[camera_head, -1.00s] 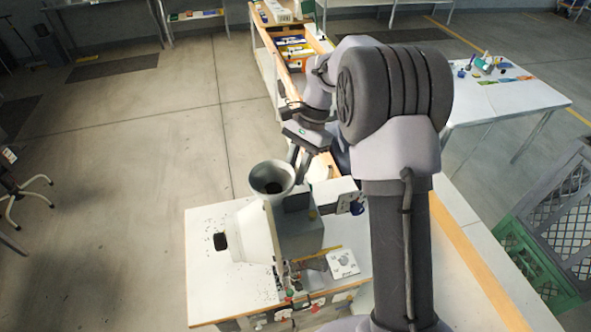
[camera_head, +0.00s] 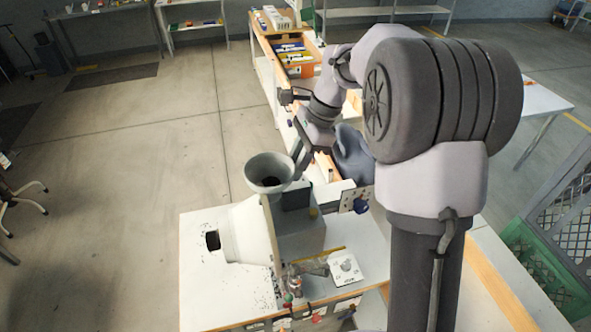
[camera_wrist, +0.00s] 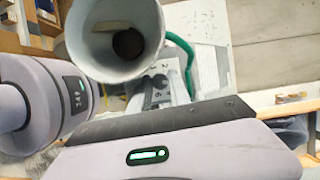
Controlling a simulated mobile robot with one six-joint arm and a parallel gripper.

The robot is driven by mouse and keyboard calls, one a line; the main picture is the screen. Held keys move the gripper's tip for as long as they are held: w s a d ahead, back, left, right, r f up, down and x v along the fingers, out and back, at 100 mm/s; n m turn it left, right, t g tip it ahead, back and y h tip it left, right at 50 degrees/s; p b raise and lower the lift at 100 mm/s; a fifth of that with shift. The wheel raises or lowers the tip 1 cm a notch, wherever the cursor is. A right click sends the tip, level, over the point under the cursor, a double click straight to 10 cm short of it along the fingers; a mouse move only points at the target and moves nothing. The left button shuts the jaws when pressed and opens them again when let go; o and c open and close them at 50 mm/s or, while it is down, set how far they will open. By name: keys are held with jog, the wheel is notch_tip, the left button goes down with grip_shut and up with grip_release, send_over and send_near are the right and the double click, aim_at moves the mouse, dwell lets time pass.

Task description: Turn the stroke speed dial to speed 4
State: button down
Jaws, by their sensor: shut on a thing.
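The eyelet press (camera_head: 250,230) stands on the white bench, with a grey funnel-shaped hopper (camera_head: 270,172) on top. My gripper (camera_head: 299,164) reaches down just behind and right of the hopper in the head view. In the wrist view, the hopper (camera_wrist: 115,38) covers the upper left. Below it, my grey fingers (camera_wrist: 160,92) close around a small dark knob, the stroke speed dial (camera_wrist: 159,82), which they largely hide. A mark like a 2 shows just above it. The pointer's setting cannot be read. The head view does not show the dial.
A box with a blue knob (camera_head: 361,206) juts from the press's right side. A white card (camera_head: 345,267) lies on the bench. A green crate (camera_head: 545,270) stands at the right. Open floor lies left of the bench.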

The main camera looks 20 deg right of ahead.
jog(key=shift+m, duration=0.3)
jog(key=c, duration=1.2)
grip_release()
jog(key=shift+c, duration=0.2)
jog(key=p+v, duration=0.2)
jog(key=v, duration=1.5)
jog(key=shift+s+r, duration=0.2)
jog(key=shift+r, duration=0.1)
